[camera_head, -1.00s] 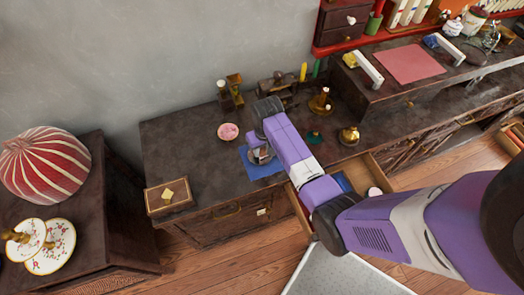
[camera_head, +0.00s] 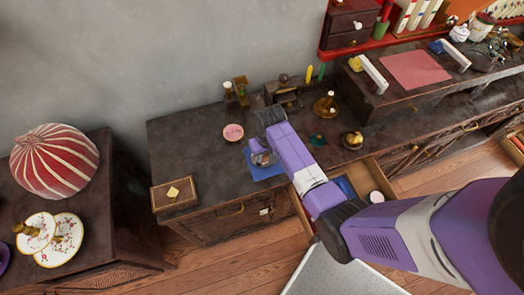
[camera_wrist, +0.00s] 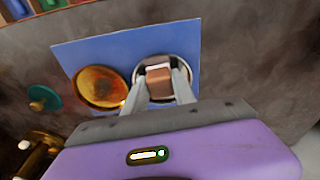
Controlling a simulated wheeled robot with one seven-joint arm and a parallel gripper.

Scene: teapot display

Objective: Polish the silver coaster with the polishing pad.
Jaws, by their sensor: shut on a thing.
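The silver coaster (camera_wrist: 166,58) is a round, shiny-rimmed disc on the blue mat (camera_wrist: 75,60) in the wrist view. My gripper (camera_wrist: 160,80) is over it, shut on a small brown block, the polishing pad (camera_wrist: 159,84). The pad is over the coaster's middle and hides much of it; I cannot tell whether they touch. A round golden-brown coaster (camera_wrist: 101,86) lies beside it on the mat. In the head view, my gripper (camera_head: 262,157) is above the blue mat (camera_head: 270,174), and the pad cannot be made out.
A pink dish (camera_head: 233,132) stands behind the mat on the dark cabinet top. A wooden box (camera_head: 174,194) stands at the left corner. Brass pieces (camera_head: 352,140) stand to the right. An open drawer (camera_head: 374,172) is below my arm. The cabinet top between box and mat is clear.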

